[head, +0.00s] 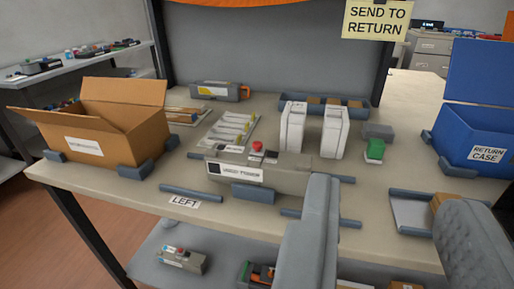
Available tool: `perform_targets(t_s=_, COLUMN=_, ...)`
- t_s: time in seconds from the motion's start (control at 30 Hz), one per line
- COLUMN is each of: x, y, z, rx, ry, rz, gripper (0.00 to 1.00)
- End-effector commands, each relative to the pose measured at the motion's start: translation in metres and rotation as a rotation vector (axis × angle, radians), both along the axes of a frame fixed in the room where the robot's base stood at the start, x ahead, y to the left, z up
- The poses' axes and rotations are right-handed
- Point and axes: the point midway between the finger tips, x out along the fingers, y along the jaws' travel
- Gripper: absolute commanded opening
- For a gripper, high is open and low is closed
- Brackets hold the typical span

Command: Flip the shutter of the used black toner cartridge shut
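A long grey cartridge (285,180) lies at the front middle of the table, between blue-grey rails. Its white label has a black square, which fits the black toner; the text is too small to read. A red knob (257,147) stands on its top. I cannot make out its shutter or whether it is open. My gripper (388,195) has its two grey fingers wide apart with nothing between them.
An open cardboard box (118,118) stands left, a blue return case (477,135) right. Two white boxes (333,132) and a yellow-labelled cartridge (217,91) stand behind. A green-topped item (375,150) and a grey tray (407,212) are at right. More cartridges lie on the lower shelf.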

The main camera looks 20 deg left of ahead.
Motion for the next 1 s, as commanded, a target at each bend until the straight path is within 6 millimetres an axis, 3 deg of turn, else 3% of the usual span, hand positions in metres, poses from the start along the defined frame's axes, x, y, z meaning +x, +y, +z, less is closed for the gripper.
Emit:
perform_targets(t_s=0.03, x=0.000, y=0.000, z=0.000, rx=0.000, ry=0.001, rz=0.001, gripper=0.23)
perform_targets(t_s=0.17, x=0.007, y=0.004, z=0.000, rx=-0.004, ry=0.024, rz=0.011, gripper=0.00)
perform_targets(t_s=0.47, x=0.053, y=0.030, z=-0.005, rx=-0.049, ry=0.198, rz=0.077, gripper=0.00)
perform_targets(t_s=1.0, x=0.138, y=0.096, z=-0.028, rx=-0.198, ry=0.554, rz=0.157, gripper=0.00)
